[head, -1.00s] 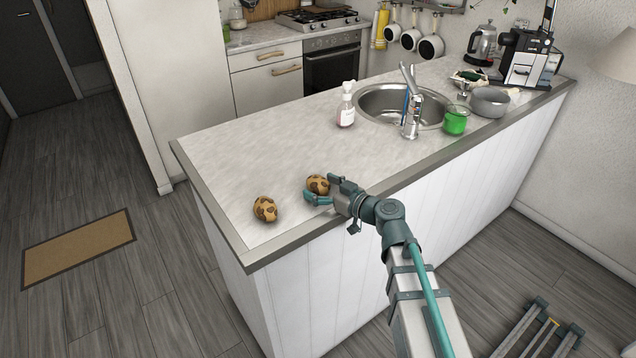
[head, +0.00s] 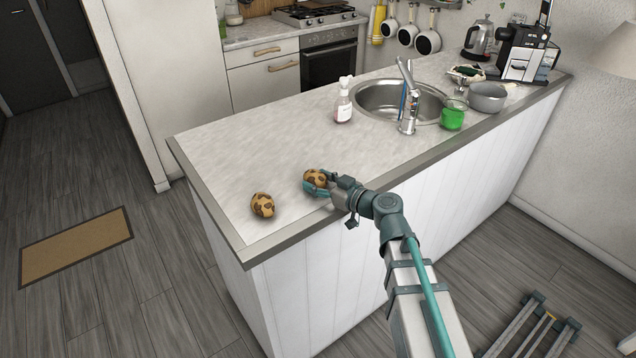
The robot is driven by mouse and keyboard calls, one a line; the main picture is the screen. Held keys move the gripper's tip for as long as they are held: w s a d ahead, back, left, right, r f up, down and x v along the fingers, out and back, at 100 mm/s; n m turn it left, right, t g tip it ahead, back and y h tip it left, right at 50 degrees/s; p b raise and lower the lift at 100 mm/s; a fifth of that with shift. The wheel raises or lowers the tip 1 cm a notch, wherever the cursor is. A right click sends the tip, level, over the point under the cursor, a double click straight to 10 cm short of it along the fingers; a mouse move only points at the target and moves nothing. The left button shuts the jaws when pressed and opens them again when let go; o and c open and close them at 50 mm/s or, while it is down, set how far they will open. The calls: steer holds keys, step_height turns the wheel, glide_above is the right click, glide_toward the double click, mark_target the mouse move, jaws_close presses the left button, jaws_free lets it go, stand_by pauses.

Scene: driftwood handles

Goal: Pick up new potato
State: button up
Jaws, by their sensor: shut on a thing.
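Two brown, dark-patched potatoes are near the front left end of the light counter (head: 235,160). My gripper (head: 318,183) is shut on the right potato (head: 315,178), with its teal fingers around it at about counter height. I cannot tell whether this potato still touches the counter. The other potato (head: 262,205) lies free on the counter to the left, apart from my gripper. The fingers hide part of the held potato.
A soap bottle (head: 343,103), a sink (head: 385,101) with a tap (head: 407,112), a green glass (head: 453,114) and a pot (head: 487,97) stand farther back right. The counter's left part behind the potatoes is clear.

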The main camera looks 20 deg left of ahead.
steer(key=shift+r+b, duration=0.6)
steer(key=shift+r, duration=0.7)
steer(key=s+d+r+b, duration=0.8)
steer(key=s+r+b, duration=0.2)
steer(key=s+b, duration=0.1)
steer(key=shift+s+b, duration=0.2)
steer(key=shift+b, duration=0.2)
